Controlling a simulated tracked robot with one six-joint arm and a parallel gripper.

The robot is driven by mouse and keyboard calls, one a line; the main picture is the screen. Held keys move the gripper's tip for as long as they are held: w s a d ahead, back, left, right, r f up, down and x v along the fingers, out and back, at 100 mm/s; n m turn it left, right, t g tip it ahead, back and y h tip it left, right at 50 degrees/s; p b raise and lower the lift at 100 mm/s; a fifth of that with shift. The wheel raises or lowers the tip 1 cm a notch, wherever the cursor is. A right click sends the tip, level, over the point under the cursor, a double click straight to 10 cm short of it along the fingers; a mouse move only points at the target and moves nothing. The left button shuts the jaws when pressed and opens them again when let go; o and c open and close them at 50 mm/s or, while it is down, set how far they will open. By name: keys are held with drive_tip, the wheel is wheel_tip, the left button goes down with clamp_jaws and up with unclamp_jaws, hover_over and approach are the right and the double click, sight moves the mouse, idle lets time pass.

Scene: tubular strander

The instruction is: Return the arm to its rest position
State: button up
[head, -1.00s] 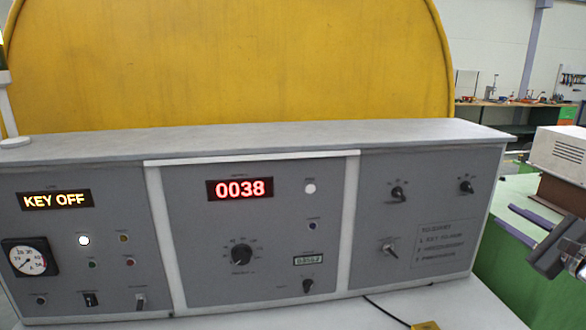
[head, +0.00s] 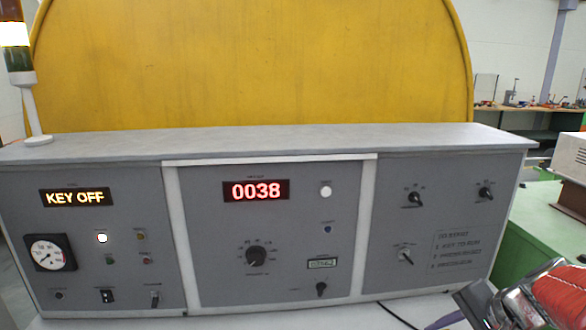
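A dark and silver mechanism with a red-orange part (head: 548,298) fills the lower right corner of the head view, close to the camera. It looks like the end part of my arm, cut off by the picture edge. I cannot make out gripper fingers on it, or whether it holds anything. It overlaps the lower right of the grey control console (head: 345,160); I cannot tell the gap between them.
The console shows "KEY OFF" (head: 75,198) and a red "0038" (head: 256,190), with several knobs and switches. A signal tower (head: 25,80) stands at its left end. A large yellow cover (head: 250,65) is behind. A green cabinet (head: 535,230) stands right.

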drive_tip(key=s+a+r+n+h, duration=0.1)
drive_tip(key=s+a+n, duration=0.2)
drive_tip(key=a, duration=0.3)
drive_tip(key=s+a+r+n+h, duration=0.1)
drive_tip(key=s+a+r+n, duration=0.1)
drive_tip(key=a+n, duration=0.3)
drive_tip(key=s+a+r+n+h, duration=0.1)
drive_tip(key=s+a+n, duration=0.3)
drive_tip(key=a, duration=0.3)
drive_tip(key=shift+s+a+r+n, duration=0.25)
drive_tip(key=shift+s+r+n, duration=0.05)
drive_tip(key=shift+n, duration=0.3)
idle(1.1)
